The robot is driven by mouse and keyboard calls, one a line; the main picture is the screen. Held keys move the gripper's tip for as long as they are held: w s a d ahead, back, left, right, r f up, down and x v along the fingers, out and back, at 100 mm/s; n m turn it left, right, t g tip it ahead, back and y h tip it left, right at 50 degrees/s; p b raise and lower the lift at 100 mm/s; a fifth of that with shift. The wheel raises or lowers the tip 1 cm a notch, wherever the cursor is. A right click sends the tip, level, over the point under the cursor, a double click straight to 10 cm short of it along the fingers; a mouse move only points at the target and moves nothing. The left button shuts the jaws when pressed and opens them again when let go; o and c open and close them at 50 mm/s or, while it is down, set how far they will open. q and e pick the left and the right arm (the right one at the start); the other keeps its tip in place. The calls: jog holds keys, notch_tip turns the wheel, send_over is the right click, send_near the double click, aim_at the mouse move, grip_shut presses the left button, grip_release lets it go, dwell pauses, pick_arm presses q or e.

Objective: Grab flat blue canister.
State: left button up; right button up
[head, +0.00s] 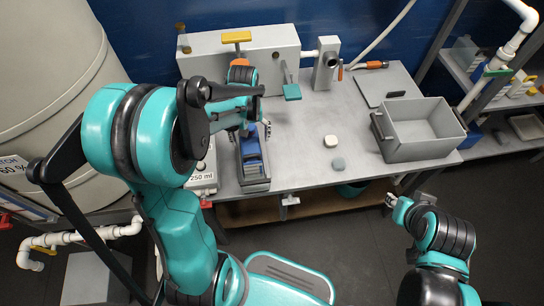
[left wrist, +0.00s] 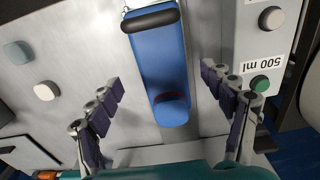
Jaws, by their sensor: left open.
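The flat blue canister (head: 252,154) rests in a grey holder on the metal table, left of its middle in the head view. In the left wrist view the blue canister (left wrist: 157,62) lies between the finger pads, with a dark strip at its far end and a round cap at its near end. My left gripper (head: 251,130) is at the canister's far end; in the left wrist view the left gripper (left wrist: 163,82) is open, with visible gaps on both sides of the canister. My right gripper (head: 391,200) is off the table's front edge, too small to read.
A grey bin (head: 415,130) stands at the table's right. Two small knobs, white (head: 331,141) and grey (head: 338,164), sit mid-table. A grey machine (head: 270,55) with pipework stands behind.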

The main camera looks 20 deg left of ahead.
aim_at(251, 149)
pick_arm(q)
notch_tip(251, 149, down, 3)
jog(key=shift+w+r+b, duration=0.1)
jog(key=shift+b, duration=0.45)
jog(key=f+b, duration=0.2)
jog(key=f, duration=0.1)
jog(key=f+b, duration=0.1)
jog(key=f, duration=0.1)
jog(key=shift+w+a+f, duration=0.1)
jog(key=shift+a+f, duration=0.15)
jog(key=shift+a, duration=0.05)
jog(key=shift+r, duration=0.1)
grip_shut()
jog(key=shift+r, duration=0.15)
